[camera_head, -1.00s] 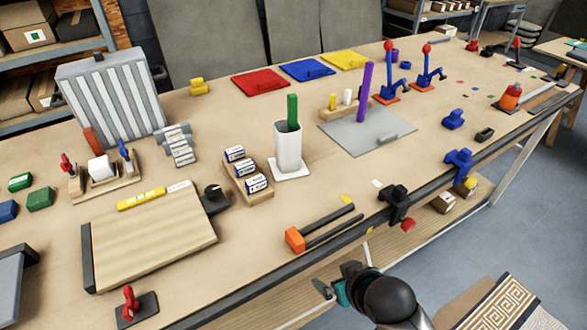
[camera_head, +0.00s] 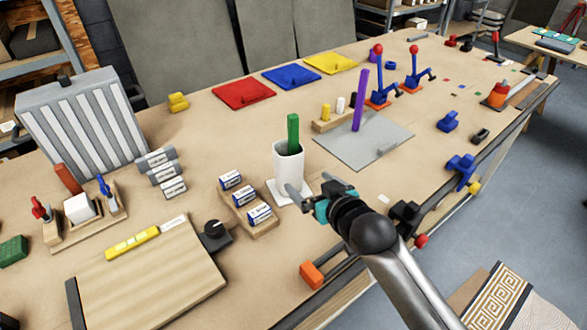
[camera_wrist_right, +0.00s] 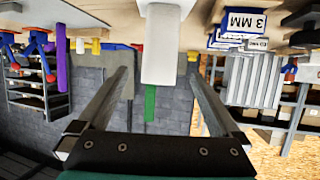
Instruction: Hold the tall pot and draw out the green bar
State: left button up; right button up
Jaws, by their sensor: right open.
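The tall white pot (camera_head: 288,169) stands upright on a white square base (camera_head: 302,199) on the bench. The green bar (camera_head: 293,132) stands in it, and its upper part sticks out above the rim. My right gripper (camera_head: 309,186) is open beside the pot's lower right side, fingers pointing toward it. In the right wrist view, which is upside down, the pot (camera_wrist_right: 162,45) appears beyond and between the two spread fingers (camera_wrist_right: 160,74), with the green bar (camera_wrist_right: 150,103) below it. I cannot tell whether a finger touches the pot. My left gripper is not in view.
A wooden rack of labelled boxes (camera_head: 249,212) stands close left of the pot. A grey plate (camera_head: 385,143) and a purple bar (camera_head: 360,100) are to the right. An orange block (camera_head: 311,274) lies near the front edge. Bare bench is behind the pot.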

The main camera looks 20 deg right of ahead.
aim_at(294, 171)
jog(key=b+x, duration=0.1)
jog(key=x, duration=1)
jog(key=shift+a+f, duration=0.15)
jog(key=shift+w+f+b, duration=0.25)
jog(key=shift+w+b, duration=0.1)
jog(key=shift+w, duration=0.3)
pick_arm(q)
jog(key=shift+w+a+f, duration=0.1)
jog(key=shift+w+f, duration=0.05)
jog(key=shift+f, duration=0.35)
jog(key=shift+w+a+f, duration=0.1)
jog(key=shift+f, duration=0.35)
pick_arm(e)
jog(key=shift+w+a+f, duration=0.1)
jog(key=shift+w, duration=0.2)
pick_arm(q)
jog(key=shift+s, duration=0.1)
pick_arm(e)
jog(key=shift+c, duration=0.2)
jog(key=c, duration=1.2)
jog(key=o, duration=1.2)
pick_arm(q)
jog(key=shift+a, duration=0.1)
pick_arm(e)
jog(key=shift+o, duration=0.2)
jog(key=shift+s, duration=0.1)
